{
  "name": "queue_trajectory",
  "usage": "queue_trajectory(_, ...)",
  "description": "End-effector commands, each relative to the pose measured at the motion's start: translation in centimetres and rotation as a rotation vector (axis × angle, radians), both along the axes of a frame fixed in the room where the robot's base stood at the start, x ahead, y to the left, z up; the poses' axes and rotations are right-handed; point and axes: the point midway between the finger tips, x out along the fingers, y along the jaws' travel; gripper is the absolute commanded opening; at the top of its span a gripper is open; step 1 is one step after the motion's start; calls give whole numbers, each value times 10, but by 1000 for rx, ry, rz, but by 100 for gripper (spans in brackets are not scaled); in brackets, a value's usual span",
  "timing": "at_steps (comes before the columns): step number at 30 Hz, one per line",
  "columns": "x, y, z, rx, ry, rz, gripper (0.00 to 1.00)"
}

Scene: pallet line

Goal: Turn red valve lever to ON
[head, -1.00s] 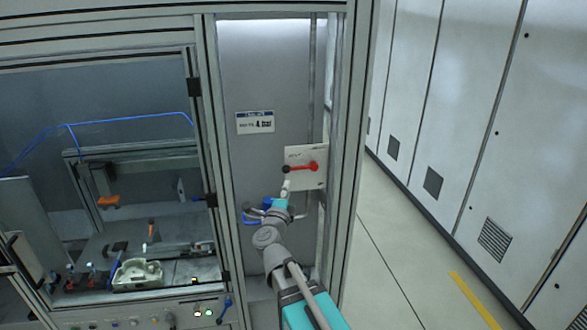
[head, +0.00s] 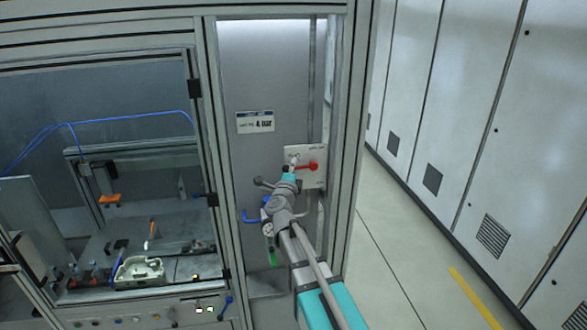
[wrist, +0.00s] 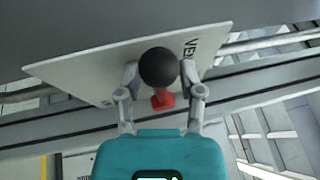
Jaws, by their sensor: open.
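The red valve lever (head: 309,167) lies roughly level on a white plate (head: 318,152) inside the tall bay. Its black ball knob (wrist: 159,67) fills the gap between my gripper's fingers (wrist: 159,78) in the wrist view. My gripper (head: 291,165) is open, with one finger on each side of the knob. I cannot tell whether either finger touches it. In the head view my gripper partly covers the knob end of the lever. The plate's lettering is only partly readable.
A sign (head: 255,122) hangs on the bay's back wall. A blue-handled part (head: 251,217) is left of my arm, low in the bay. Metal frame posts (head: 350,150) bound the bay. Grey cabinets (head: 490,130) stand right, with open floor (head: 400,240) between.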

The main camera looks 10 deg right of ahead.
Motion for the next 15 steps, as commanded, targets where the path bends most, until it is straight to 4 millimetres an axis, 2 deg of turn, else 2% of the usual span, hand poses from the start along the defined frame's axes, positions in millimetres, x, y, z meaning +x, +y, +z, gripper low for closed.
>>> queue_trajectory(5, 0, 0, 0, 0, 0, 0, 50)
queue_trajectory(13, 0, 0, 0, 0, 0, 0, 1)
queue_trajectory(15, 0, 0, 0, 0, 0, 0, 0)
